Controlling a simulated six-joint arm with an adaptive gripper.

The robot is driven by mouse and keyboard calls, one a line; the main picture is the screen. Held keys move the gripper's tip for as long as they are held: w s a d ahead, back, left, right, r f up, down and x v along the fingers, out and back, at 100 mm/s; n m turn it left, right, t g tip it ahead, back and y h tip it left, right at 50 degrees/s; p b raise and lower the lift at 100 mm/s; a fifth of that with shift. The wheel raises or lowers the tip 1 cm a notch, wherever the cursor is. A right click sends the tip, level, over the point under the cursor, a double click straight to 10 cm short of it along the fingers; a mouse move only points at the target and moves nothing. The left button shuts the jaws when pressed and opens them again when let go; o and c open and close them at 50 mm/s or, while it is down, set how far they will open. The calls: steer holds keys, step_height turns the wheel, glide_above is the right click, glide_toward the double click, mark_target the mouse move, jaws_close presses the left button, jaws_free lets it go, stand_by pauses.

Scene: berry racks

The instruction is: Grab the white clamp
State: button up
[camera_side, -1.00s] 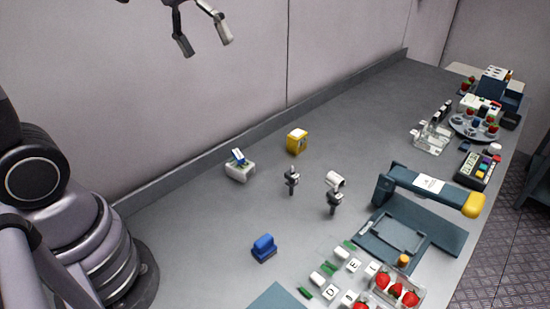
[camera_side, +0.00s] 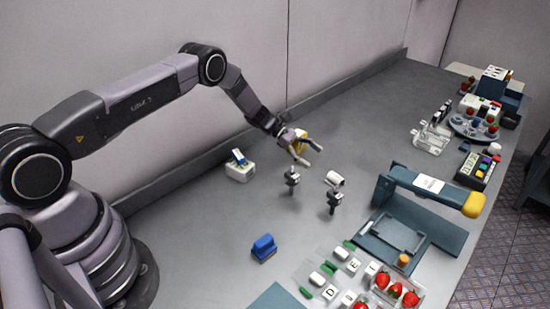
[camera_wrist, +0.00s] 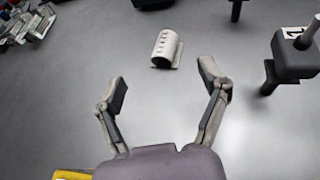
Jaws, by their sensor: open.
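The white clamp (camera_side: 335,179) lies on the grey table as a short, white, curved piece beside two small dark posts. In the wrist view the white clamp (camera_wrist: 166,46) shows a row of slots and lies ahead of the fingertips, roughly midway between them. My gripper (camera_side: 314,156) is up and to the left of the clamp in the side view, pointing towards it. Its fingers (camera_wrist: 164,79) are spread with nothing between them, apart from the clamp.
Dark posts stand close by, one to the left (camera_side: 292,180) and one below (camera_side: 333,202) the clamp. A yellow block (camera_wrist: 72,174) sits at the wrist view's lower left. A white box (camera_side: 240,173) and blue block (camera_side: 263,248) are left. A dark-blue frame (camera_side: 415,183) stands right.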

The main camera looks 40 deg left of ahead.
mark_target(329, 174)
steer(key=shift+f, duration=0.6)
steer(key=shift+w+d+f, duration=0.1)
steer(key=shift+d+f, duration=0.15)
steer(key=shift+d, duration=0.15)
steer(key=x, duration=0.6)
steer(key=shift+d+f, duration=0.15)
steer(key=shift+d, duration=0.05)
steer(key=c, duration=1.1)
